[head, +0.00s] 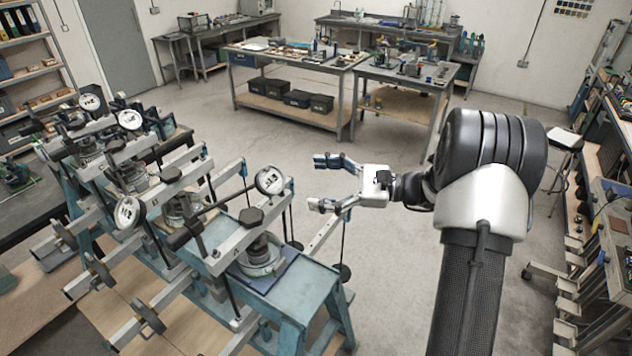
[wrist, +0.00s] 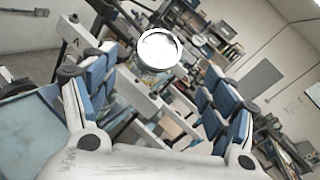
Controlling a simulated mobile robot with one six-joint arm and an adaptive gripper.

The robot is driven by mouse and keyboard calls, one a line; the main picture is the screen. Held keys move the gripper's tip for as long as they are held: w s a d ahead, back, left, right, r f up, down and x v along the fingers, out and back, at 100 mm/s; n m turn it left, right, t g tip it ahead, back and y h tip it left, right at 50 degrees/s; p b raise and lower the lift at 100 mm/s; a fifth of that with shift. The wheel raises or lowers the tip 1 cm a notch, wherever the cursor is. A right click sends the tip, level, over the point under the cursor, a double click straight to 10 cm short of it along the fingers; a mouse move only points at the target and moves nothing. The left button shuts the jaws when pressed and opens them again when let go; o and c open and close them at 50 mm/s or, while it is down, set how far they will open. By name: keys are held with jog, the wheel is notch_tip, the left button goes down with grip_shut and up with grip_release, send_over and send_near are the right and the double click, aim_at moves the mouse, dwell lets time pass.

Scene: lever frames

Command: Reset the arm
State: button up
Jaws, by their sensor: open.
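My gripper (head: 322,183) is open and empty in the head view, held in the air to the right of the nearest lever frame. Its two blue-padded fingers are spread and point left. They also show spread in the wrist view (wrist: 160,105), with a white round dial (wrist: 160,48) beyond them. The nearest lever frame (head: 285,290) is blue-green, with a grey lever beam and a white dial (head: 270,180) on top. The gripper appears apart from it. My arm reaches in from the right side of the head view.
Several more lever frames with dials (head: 129,213) stand in a row to the left. Workbenches (head: 290,60) stand at the back, with dark bins (head: 297,98) below. A stool (head: 565,140) and a cluttered bench are at right. The floor (head: 390,270) around my gripper is clear.

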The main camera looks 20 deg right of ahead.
jog(key=s+a+f+n+g+h+b, duration=0.25)
jog(key=s+a+n+g+b, duration=0.2)
jog(key=s+a, duration=0.25)
jog(key=s+a+f+n+g+h+b, duration=0.25)
jog(key=s+a+n+b, duration=0.2)
jog(key=s+a, duration=0.25)
jog(key=s+d+f+n+t+h+b, duration=0.2)
jog(key=s+d+f+n+h+b, duration=0.2)
jog(key=s+f+n+h+b, duration=0.6)
jog(key=s+f+b, duration=0.2)
jog(key=s+f, duration=0.1)
jog(key=s, duration=0.3)
jog(key=shift+d+t, duration=0.15)
jog(key=shift+t, duration=0.25)
jog(key=shift+s+f, duration=0.1)
jog(key=shift+s, duration=0.05)
